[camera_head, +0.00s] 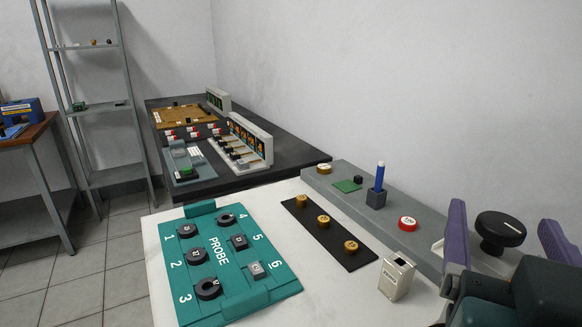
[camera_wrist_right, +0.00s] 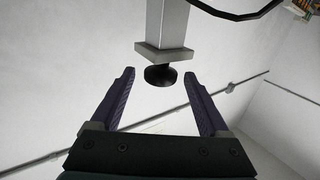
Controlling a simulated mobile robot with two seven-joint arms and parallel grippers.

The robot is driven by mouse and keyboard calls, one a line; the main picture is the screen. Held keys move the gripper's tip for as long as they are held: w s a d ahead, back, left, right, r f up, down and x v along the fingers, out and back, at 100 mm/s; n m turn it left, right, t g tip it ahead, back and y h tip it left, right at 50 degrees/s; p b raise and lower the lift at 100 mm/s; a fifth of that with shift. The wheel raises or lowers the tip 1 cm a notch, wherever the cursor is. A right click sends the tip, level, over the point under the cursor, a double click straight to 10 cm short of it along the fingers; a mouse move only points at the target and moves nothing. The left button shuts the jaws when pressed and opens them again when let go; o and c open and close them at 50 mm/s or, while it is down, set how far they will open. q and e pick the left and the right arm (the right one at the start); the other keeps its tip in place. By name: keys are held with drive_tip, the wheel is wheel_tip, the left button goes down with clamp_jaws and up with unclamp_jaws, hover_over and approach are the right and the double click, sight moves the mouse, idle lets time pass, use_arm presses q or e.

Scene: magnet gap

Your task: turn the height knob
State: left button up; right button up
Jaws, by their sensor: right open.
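A black round knob (camera_head: 500,232) with a small white label stands at the right of the head view. My right gripper (camera_head: 501,213) is open, and its purple fingers appear on either side of the knob in that view. The label is too small to read. In the right wrist view, a black round part (camera_wrist_right: 160,77) sits at the end of a grey square post (camera_wrist_right: 168,28), between the open fingertips and apart from both. I cannot tell for sure that it is the same knob. My left gripper is not in view.
A teal PROBE tray (camera_head: 217,240) with numbered black parts lies on the white table.

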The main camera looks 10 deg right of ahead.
sight(498, 213)
drive_tip(key=shift+p+x, duration=0.45)
drive_tip(key=shift+x, duration=1.9)
drive_tip(key=shift+f, duration=0.1)
clamp_jaws()
